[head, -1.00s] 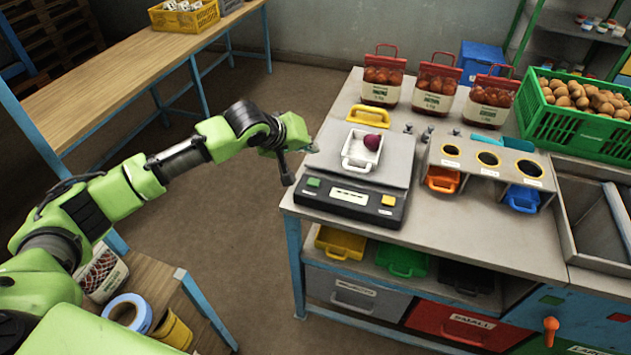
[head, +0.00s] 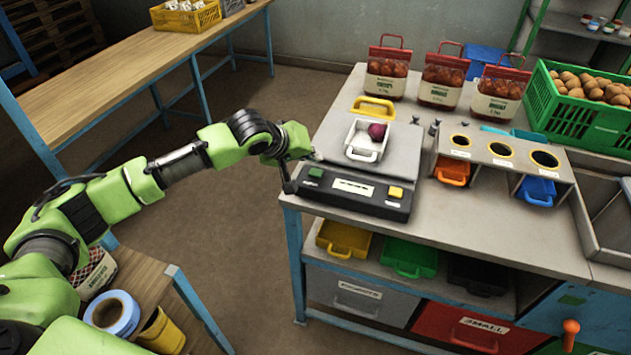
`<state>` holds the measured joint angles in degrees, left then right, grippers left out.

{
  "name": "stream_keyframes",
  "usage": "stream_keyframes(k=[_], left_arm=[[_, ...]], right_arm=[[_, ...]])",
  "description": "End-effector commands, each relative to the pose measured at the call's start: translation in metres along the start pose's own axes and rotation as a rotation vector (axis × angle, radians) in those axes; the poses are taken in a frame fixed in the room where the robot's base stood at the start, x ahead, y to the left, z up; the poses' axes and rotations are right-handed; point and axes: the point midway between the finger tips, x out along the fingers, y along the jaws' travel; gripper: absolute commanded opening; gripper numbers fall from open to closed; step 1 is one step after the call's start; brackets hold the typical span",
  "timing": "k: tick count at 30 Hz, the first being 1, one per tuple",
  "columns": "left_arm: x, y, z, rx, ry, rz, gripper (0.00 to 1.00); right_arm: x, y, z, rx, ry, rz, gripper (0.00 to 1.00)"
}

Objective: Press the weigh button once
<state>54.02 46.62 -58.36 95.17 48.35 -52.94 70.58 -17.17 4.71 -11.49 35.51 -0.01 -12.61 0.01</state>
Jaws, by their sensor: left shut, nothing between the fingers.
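The scale (head: 352,198) stands at the left end of the metal bench, with a dark front panel. The panel has a green button (head: 315,172) at its left and a yellow button (head: 396,192) at its right; their labels are too small to read. A white tray (head: 383,140) with a dark red onion (head: 377,131) sits on the scale plate. My left gripper (head: 289,186) is shut and empty, pointing down at the panel's left end, close to the green button. I cannot tell whether it touches the scale. My right gripper is not in view.
A yellow-handled tray (head: 373,108) lies behind the white one. Red-topped sacks (head: 439,80), a green crate of potatoes (head: 575,115) and a stand with round holes (head: 500,152) occupy the bench. The floor left of the bench is clear.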

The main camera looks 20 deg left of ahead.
Motion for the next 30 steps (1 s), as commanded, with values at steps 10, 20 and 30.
stream_keyframes(k=[10,20,30], left_arm=[[0.0128,-0.0090,0.0093,0.000,-0.001,0.000,0.00],[0.0126,-0.0088,0.0093,0.000,-0.001,0.000,0.00],[0.0125,-0.0088,0.0093,0.000,-0.001,0.000,0.00]], right_arm=[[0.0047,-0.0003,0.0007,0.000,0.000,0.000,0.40],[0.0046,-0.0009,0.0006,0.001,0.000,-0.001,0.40],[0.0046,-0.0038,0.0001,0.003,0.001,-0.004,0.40]])
